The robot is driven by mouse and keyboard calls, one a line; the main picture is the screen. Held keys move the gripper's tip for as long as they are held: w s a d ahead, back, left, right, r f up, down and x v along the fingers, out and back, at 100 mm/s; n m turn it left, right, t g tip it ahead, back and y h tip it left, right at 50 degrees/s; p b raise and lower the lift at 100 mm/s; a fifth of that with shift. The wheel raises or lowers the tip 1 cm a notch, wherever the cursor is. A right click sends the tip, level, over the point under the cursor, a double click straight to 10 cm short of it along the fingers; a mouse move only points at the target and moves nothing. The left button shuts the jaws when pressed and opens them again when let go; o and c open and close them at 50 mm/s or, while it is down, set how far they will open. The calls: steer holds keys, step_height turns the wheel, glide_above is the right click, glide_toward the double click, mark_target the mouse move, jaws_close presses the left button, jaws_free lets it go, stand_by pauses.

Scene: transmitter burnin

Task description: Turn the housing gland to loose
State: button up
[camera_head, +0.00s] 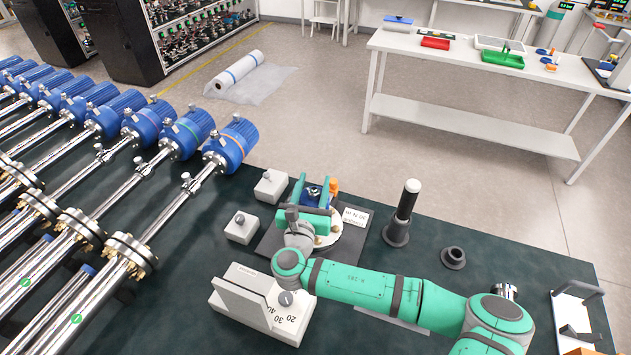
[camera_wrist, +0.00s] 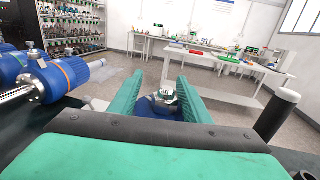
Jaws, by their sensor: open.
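My gripper (camera_head: 314,194) is open above the dark fixture plate. Its two green fingers point away from the head camera. A blue housing (camera_head: 312,202) shows between and below the fingers. In the wrist view my gripper's fingers (camera_wrist: 160,88) stand wide apart on either side of a silvery, light-marked gland (camera_wrist: 166,92). The gland sits on the blue housing (camera_wrist: 155,110). I cannot tell whether either finger touches it. The fingers hide part of the housing in the head view. An orange part (camera_head: 334,186) stands just right of the fingers.
Blue-headed transmitters (camera_head: 228,145) on steel pipes fill the left. Two grey blocks (camera_head: 241,228) stand left of the fixture. A black-and-white cylinder (camera_head: 406,205) stands upright to its right, near a dark ring (camera_head: 453,257). A grey slotted stand (camera_head: 262,300) is in front.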

steer(key=shift+w+d, duration=0.55)
steer(key=shift+d, duration=0.05)
steer(key=shift+a, duration=0.1)
steer(key=c, duration=1.1)
steer(key=shift+o, duration=0.2)
